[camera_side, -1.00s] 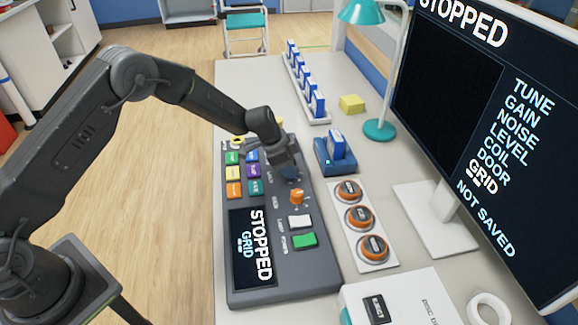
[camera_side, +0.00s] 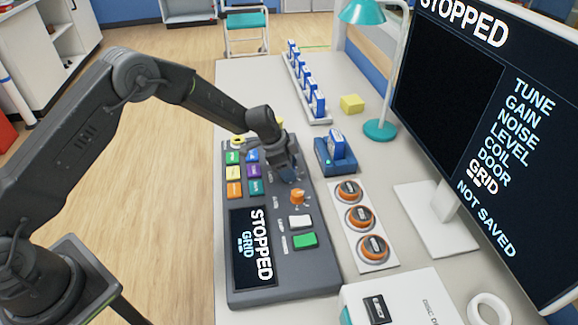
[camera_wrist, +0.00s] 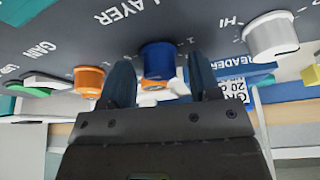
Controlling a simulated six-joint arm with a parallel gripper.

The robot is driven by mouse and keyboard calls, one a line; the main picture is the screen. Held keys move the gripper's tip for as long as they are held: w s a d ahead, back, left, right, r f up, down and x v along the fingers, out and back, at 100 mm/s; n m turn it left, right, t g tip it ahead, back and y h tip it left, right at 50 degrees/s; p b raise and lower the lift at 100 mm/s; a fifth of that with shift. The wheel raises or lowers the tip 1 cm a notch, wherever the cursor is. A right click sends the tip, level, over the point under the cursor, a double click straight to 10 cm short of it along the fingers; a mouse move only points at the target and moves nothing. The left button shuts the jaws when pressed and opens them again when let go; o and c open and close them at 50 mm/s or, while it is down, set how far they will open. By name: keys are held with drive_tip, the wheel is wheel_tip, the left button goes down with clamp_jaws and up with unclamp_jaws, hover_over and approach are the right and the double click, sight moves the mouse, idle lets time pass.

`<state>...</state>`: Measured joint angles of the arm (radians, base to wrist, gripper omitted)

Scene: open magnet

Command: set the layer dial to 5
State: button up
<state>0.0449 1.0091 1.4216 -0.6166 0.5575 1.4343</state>
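My gripper (camera_wrist: 160,75) is open, with one dark blue finger on each side of the dial. In the side view my gripper (camera_side: 290,176) is down at the console (camera_side: 270,288) and hides the layer dial. The dial's setting cannot be read.
An orange knob (camera_wrist: 88,80) by GAIN and a white knob (camera_wrist: 270,38) by HI flank the dial. The console also bears colored buttons (camera_side: 254,171) and a screen (camera_side: 250,250) reading STOPPED, GRID. A blue reader (camera_side: 334,158) stands close to the right.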

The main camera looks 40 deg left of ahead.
drive_tip(key=shift+r, duration=0.15)
drive_tip(key=v, duration=1.3)
drive_tip(key=shift+s+a+r, duration=0.15)
drive_tip(key=shift+a+r, duration=0.05)
drive_tip(key=s+r+n+t+y, duration=0.15)
drive_tip(key=s+r+n, duration=0.35)
drive_tip(key=s+r, duration=1.1)
drive_tip(key=s+a+n+t+y, duration=0.1)
drive_tip(key=s+n, duration=0.5)
drive_tip(key=s, duration=1.2)
drive_tip(key=shift+a+t+y, duration=0.35)
drive_tip(key=shift+a+y, duration=0.2)
drive_tip(key=shift+a, duration=0.2)
